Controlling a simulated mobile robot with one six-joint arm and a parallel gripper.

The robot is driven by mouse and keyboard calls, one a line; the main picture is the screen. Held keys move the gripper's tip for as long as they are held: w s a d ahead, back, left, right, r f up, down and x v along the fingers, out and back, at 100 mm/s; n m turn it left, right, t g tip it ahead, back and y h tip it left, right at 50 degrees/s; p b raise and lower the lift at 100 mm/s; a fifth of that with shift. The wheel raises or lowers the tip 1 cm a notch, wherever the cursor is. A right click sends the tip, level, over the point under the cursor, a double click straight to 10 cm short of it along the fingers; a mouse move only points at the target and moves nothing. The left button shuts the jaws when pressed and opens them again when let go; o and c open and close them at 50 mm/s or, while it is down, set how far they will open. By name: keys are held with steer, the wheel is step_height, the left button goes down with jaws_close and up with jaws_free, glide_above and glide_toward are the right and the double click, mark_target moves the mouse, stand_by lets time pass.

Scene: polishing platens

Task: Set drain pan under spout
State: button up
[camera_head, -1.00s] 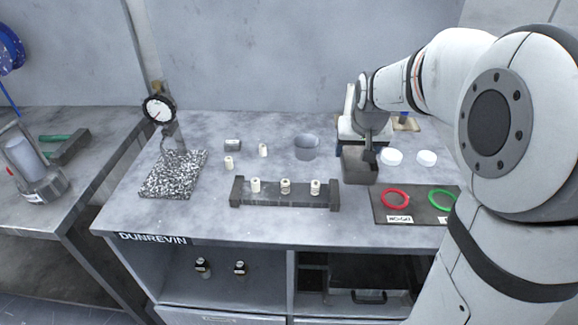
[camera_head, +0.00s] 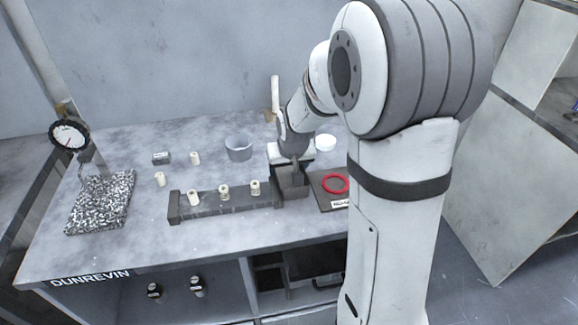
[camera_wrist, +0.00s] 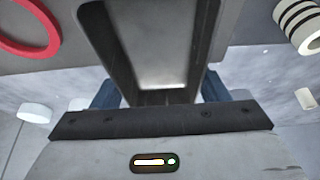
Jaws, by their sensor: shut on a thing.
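The drain pan, a dark rectangular open tray, shows in the head view (camera_head: 292,188) and fills the upper middle of the wrist view (camera_wrist: 122,45). My gripper (camera_head: 293,164) is shut on the pan's near wall. In the wrist view, blue finger parts show on both sides below the pan, whose grey inside looks empty. In the head view the pan appears beside the right end of the dark vial rack; I cannot tell whether it touches the bench. I cannot clearly identify the spout; a pale upright piece (camera_head: 275,92) stands behind my gripper.
The rack (camera_head: 180,208) holds cream vials. A grey cup (camera_head: 238,148) stands behind it. A red ring (camera_head: 335,184) lies on a dark mat at right, with a white disc (camera_head: 326,142) behind. A speckled slab (camera_head: 100,203) is at left.

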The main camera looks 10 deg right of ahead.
steer(key=shift+f, duration=0.2)
steer(key=o, duration=1.1)
steer(key=shift+r, duration=0.1)
steer(key=shift+c, duration=0.2)
